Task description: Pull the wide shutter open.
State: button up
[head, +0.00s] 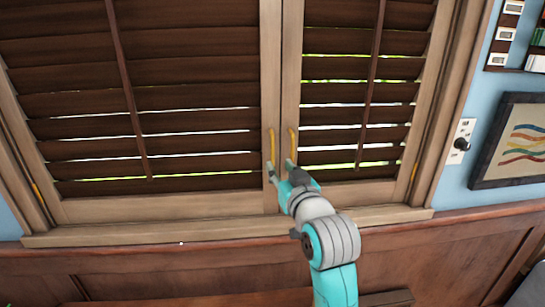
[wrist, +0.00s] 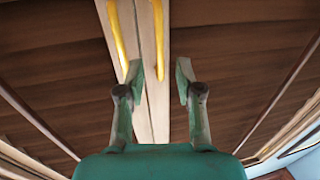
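The wide shutter (head: 190,98) is the left one in the head view, with dark louvres in a pale wood frame. It looks closed against the narrower right shutter (head: 345,95). Its yellow bar handle (head: 272,145) stands upright near the seam and also shows in the wrist view (wrist: 116,38). The right shutter has a matching handle (head: 292,142), also in the wrist view (wrist: 157,35). My gripper (head: 280,169) is open and empty near the handles' lower ends. In the wrist view its fingers (wrist: 159,75) appear either side of the right handle's lower end; depth is unclear.
A wooden sill (head: 150,232) runs below the shutters, above brown panelling. To the right are a wall plate with a black knob (head: 461,143), a framed picture (head: 515,142) and a small wall shelf (head: 503,38).

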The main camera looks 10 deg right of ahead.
aim_at(273, 157)
jog(key=w, duration=0.3)
jog(key=w+a, duration=0.1)
jog(key=w, duration=0.2)
jog(key=shift+w+a, duration=0.15)
jog(key=shift+w, duration=0.25)
jog(key=shift+c, duration=0.3)
grip_shut()
